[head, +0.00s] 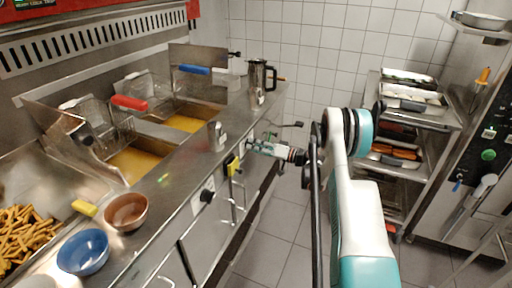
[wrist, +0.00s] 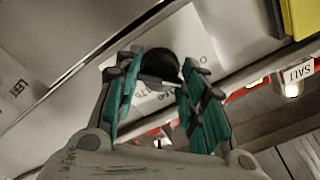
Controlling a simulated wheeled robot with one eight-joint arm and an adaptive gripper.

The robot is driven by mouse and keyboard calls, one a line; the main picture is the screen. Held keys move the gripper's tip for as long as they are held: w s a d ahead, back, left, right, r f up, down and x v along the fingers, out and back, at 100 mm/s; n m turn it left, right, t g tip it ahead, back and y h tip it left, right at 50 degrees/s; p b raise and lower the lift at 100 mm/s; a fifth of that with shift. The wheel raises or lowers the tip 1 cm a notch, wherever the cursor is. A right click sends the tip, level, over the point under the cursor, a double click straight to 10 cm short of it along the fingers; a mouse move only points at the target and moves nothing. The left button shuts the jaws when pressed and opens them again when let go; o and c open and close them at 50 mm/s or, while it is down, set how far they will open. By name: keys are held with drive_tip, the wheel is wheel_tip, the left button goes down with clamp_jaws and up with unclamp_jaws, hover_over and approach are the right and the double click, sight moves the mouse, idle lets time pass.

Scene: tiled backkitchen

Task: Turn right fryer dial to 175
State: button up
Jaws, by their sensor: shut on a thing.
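The right fryer dial (wrist: 162,64) is a round black knob on the steel front panel (wrist: 225,30), between the teal fingers of my gripper (wrist: 160,88) in the wrist view. The fingers are shut on it from both sides. Printed marks show around the dial, partly covered by the fingers, and its setting cannot be read. In the head view my gripper (head: 250,146) reaches left to the fryer front and hides the dial. The left fryer dial (head: 207,195) is black and sits nearer on the same front.
A yellow handle or tag (head: 233,165) is on the fryer front beside my gripper. Baskets with a red handle (head: 129,103) and blue handle (head: 195,69) stand at the oil vats. Bowls (head: 83,252) sit on the counter. A tray rack (head: 420,112) stands right; the floor between is clear.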

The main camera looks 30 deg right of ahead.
drive_tip(key=m, duration=1.5)
drive_tip(key=shift+m, duration=2.8)
drive_tip(key=o, duration=1.1)
drive_tip(key=shift+c, duration=0.2)
drive_tip(key=shift+s+d, duration=0.1)
drive_tip(key=shift+d, duration=0.05)
